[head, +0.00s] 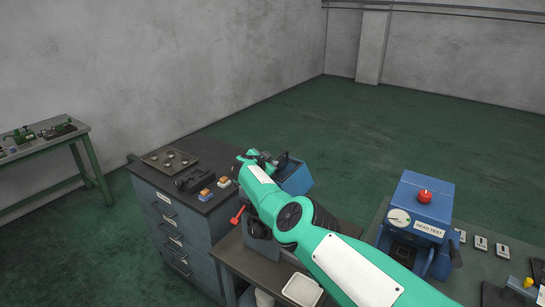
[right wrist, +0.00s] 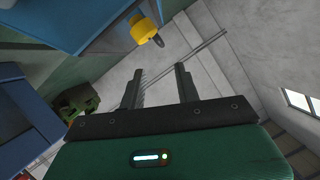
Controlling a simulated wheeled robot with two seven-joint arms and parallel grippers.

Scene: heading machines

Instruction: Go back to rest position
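My right arm reaches in from the bottom right of the head view, and its far end is over the workbench beside a blue machine (head: 295,178). The arm partly hides this machine. In the right wrist view, my right gripper (right wrist: 160,88) has its two dark fingers apart, with nothing between them. A yellow knob (right wrist: 145,30) on a dark stem shows beyond the fingers, below a blue housing (right wrist: 80,22). The knob is apart from the fingers. My left gripper is not in view.
A grey drawer cabinet (head: 172,225) with small parts on top stands left of the arm. A blue HEAD TEST machine (head: 415,215) with a red button stands to the right. A white tray (head: 302,290) lies near the front. Green floor (head: 340,130) is clear behind.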

